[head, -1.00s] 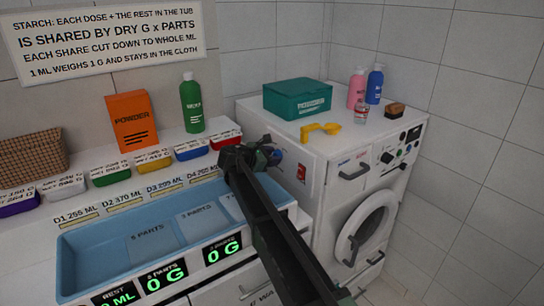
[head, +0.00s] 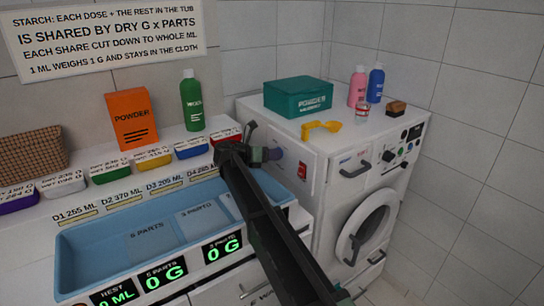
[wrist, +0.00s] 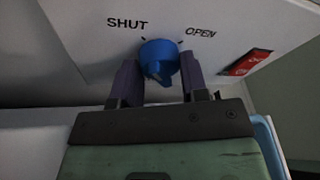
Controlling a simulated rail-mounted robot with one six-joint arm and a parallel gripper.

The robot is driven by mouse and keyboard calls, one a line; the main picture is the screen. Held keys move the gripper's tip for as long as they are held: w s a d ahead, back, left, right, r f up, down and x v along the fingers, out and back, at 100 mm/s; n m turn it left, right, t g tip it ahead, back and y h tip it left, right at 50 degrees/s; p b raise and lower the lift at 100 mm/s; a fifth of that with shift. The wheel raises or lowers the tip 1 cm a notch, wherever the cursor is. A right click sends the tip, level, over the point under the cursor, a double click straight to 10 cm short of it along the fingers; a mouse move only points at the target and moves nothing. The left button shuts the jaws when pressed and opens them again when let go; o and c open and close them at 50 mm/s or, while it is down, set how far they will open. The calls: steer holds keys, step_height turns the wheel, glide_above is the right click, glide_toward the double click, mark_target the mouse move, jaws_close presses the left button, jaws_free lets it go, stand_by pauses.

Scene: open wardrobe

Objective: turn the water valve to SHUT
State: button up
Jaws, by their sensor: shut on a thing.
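The water valve is a round blue knob (wrist: 159,60) on the white side panel of the washing machine, in the wrist view. The word SHUT is printed on its upper left and OPEN on its upper right, each with a short tick. A ridge on the knob faces down toward my gripper; I cannot tell which label it marks. My gripper (wrist: 158,77) has its two purple-grey fingers on either side of the knob, shut on it.
A red switch (head: 302,171) is right of the valve. The blue tub (head: 120,246) lies below and left of my arm. Small coloured boxes, an orange powder box (head: 132,119) and a green bottle (head: 192,102) stand behind it. A teal box (head: 298,97) is on the machine.

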stand_by(0.6)
steer(key=o, duration=0.9)
step_height(320, 180, up, 20)
steer(key=p, duration=2)
